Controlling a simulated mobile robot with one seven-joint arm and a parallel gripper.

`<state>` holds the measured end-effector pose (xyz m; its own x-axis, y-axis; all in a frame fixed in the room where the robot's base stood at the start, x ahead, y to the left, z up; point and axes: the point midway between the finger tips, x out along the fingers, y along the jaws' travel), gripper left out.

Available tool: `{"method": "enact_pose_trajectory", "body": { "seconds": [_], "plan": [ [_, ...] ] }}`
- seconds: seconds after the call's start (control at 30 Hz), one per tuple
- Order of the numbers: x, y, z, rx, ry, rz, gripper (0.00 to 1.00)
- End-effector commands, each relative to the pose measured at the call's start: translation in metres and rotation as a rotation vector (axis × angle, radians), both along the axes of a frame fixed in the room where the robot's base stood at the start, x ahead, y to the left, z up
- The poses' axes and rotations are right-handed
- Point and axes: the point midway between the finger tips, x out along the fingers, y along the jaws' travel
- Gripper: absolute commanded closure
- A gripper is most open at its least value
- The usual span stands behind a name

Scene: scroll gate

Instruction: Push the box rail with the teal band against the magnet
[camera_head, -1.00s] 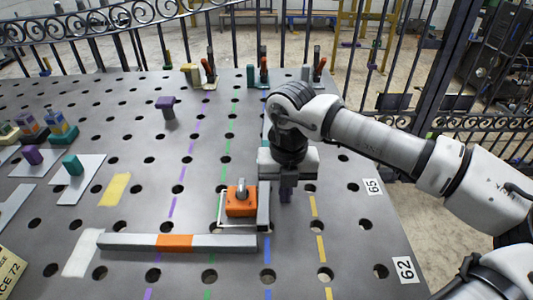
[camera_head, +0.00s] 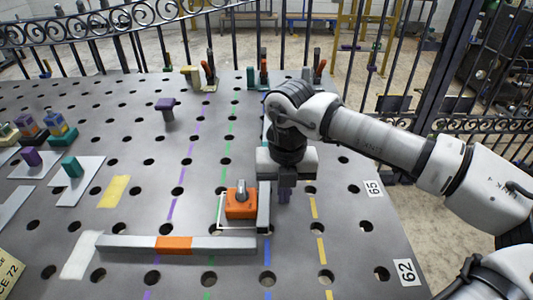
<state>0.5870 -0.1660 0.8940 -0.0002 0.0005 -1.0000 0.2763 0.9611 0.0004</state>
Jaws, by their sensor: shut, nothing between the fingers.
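The magnet is an orange block with a grey knob (camera_head: 241,203), inside a white outline on the perforated table. A grey rail (camera_head: 263,210) stands upright in the picture along the magnet's right side, very close to it; I cannot tell if they touch. My gripper (camera_head: 284,194) is shut and empty, pointing down just right of this rail; contact is unclear. A second grey rail with an orange band (camera_head: 174,244) lies crosswise in front of the magnet.
Clamps with coloured parts (camera_head: 206,72) stand along the far edge. White plates with blocks (camera_head: 72,180) lie at left. Coloured dashed lines cross the table. A fence (camera_head: 130,50) runs behind it.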

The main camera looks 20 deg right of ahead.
Motion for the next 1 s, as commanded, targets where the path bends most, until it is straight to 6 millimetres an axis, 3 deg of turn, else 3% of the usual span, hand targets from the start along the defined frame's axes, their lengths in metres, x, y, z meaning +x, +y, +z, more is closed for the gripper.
{"method": "enact_pose_trajectory", "body": {
  "seconds": [0.63, 1.0],
  "plan": [
    [0.007, 0.023, 0.0, 0.0, -0.001, 0.002, 1.0],
    [0.006, 0.023, 0.0, 0.003, -0.001, 0.003, 1.0]
  ]
}}
